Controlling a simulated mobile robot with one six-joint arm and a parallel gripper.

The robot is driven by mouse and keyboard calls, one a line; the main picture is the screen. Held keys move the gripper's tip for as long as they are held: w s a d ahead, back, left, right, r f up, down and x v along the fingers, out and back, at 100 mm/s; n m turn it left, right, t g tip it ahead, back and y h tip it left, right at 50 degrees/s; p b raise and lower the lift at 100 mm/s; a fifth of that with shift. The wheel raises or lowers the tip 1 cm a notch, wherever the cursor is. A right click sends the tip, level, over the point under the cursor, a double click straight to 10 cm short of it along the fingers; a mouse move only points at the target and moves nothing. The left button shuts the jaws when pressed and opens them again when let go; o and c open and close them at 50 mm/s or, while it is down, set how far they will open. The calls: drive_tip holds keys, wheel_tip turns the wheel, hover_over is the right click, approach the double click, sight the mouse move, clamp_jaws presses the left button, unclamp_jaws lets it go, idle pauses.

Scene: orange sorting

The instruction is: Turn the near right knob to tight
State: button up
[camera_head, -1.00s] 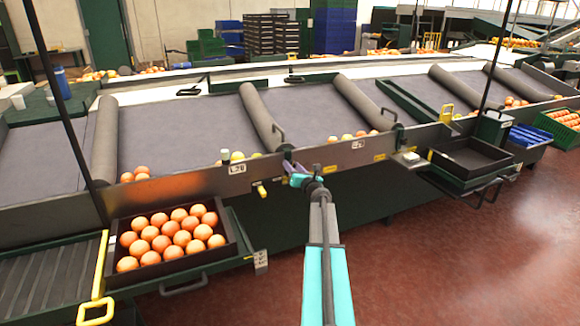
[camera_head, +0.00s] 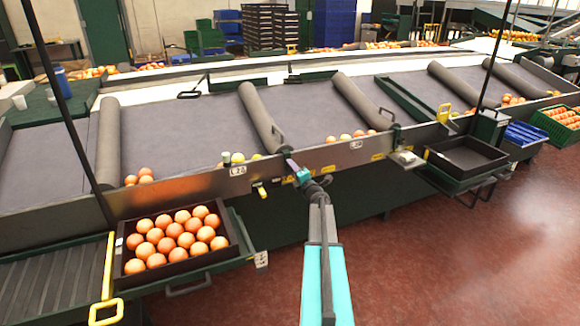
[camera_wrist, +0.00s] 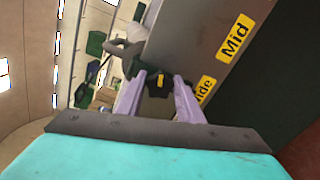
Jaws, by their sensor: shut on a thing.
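A small black knob (camera_wrist: 158,86) with a yellow mark shows in the wrist view, on the grey metal side rail of the grading table. My gripper (camera_wrist: 158,90) has its two purple fingers on either side of the knob and is shut on it. Yellow labels on the rail read "Mid" (camera_wrist: 233,38) and, partly covered by a finger, "ide" (camera_wrist: 204,88). No "tight" label is readable. In the head view my gripper (camera_head: 291,166) is at the front rail (camera_head: 330,158), near the lower end of a grey roller; the knob is hidden there.
A yellow-tipped lever (camera_head: 262,191) sticks out left of my gripper. A dark tray of oranges (camera_head: 176,277) stands at the lower left, and an empty dark tray (camera_head: 468,157) sits at the right. Several oranges lie along the rail. The red floor (camera_head: 430,260) at right is clear.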

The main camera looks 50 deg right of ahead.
drive_tip(key=shift+w+a+m+p, duration=0.1)
drive_tip(key=shift+m+p, duration=0.35)
drive_tip(key=shift+m, duration=0.3)
drive_tip(key=shift+w+a+m+p, duration=0.1)
drive_tip(key=shift+m+p, duration=0.3)
drive_tip(key=shift+m, duration=0.35)
drive_tip(key=o, duration=1.1)
drive_tip(key=shift+c, duration=0.2)
drive_tip(key=shift+s+d, duration=0.1)
drive_tip(key=shift+f, duration=0.1)
drive_tip(key=shift+s, duration=0.15)
drive_tip(key=b+v, duration=0.2)
drive_tip(key=v, duration=1.1)
drive_tip(key=shift+s, duration=0.25)
